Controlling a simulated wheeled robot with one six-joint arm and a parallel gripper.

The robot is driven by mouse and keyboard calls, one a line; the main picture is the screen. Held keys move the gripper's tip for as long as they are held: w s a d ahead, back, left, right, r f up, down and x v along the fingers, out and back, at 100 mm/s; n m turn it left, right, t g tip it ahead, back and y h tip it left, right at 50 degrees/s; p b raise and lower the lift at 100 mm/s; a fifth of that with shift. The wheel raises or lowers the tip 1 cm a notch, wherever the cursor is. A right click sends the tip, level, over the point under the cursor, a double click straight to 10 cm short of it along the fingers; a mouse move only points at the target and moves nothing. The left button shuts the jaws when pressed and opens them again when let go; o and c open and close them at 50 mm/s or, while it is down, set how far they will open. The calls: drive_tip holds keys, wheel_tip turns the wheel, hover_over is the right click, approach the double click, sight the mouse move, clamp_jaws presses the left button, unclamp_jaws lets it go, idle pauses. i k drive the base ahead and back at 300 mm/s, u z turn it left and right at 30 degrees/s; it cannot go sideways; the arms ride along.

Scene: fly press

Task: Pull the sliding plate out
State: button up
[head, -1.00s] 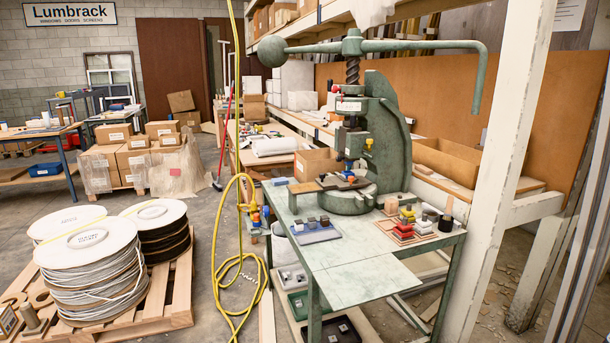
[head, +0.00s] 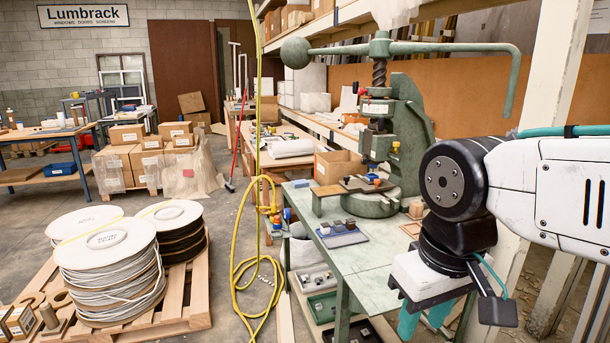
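The green fly press (head: 415,130) stands on a green metal table (head: 372,272). The sliding plate (head: 343,188), dark with a wooden-looking left end, lies flat at the press base and sticks out to the left, with small orange and dark pieces on it. My gripper (head: 425,322) hangs at the lower right, in front of the table's right part. Its two teal fingers point down and stand apart, with nothing seen between them. The gripper is well below and right of the sliding plate, not touching it.
A blue-grey tray (head: 340,236) with small dark blocks lies on the table left of the press. A yellow hose (head: 238,270) hangs and coils left of the table. Cable spools (head: 110,262) stand on a pallet. The table's front is largely clear; my arm hides its right side.

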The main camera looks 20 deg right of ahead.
sight(349, 185)
drive_tip(key=z, duration=0.05)
drive_tip(key=i, duration=0.9)
drive_tip(key=z, duration=0.6)
